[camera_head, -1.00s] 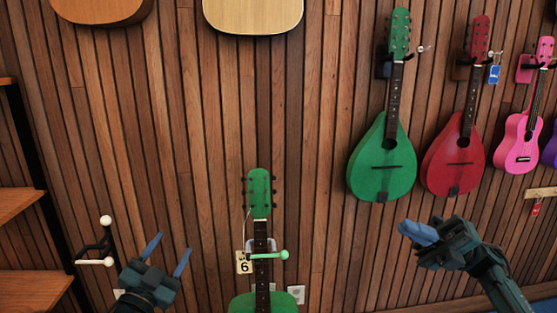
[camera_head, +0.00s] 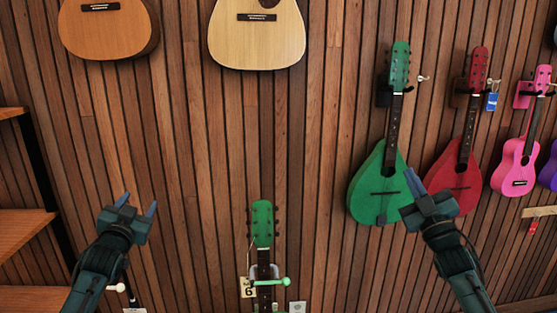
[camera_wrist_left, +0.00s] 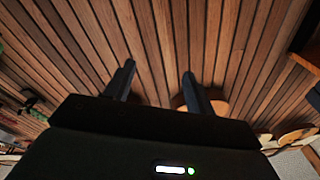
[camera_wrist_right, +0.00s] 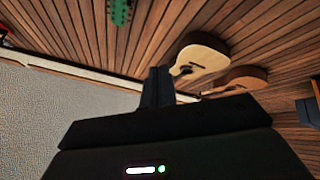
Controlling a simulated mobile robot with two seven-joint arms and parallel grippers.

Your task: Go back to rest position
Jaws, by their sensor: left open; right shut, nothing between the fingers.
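My left gripper (camera_head: 137,207) is raised in front of the wood-slat wall, at the left of the head view. Its two blue fingers are spread apart with nothing between them; they also show apart in the left wrist view (camera_wrist_left: 157,85). My right gripper (camera_head: 411,178) is raised at the right of the head view, its fingers together and pointing up. In the right wrist view its fingers (camera_wrist_right: 158,85) are pressed together and hold nothing. In the head view the right gripper overlaps the lower edge of the green teardrop-shaped instrument (camera_head: 372,190); whether they touch cannot be told.
A green-headed instrument (camera_head: 263,225) hangs on a holder with a tag (camera_head: 246,288) at lower centre. A red instrument (camera_head: 460,175) and a pink ukulele (camera_head: 515,165) hang at right. Two guitars, orange (camera_head: 110,35) and pale (camera_head: 257,45), hang above. Shelves (camera_head: 25,230) stand at left.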

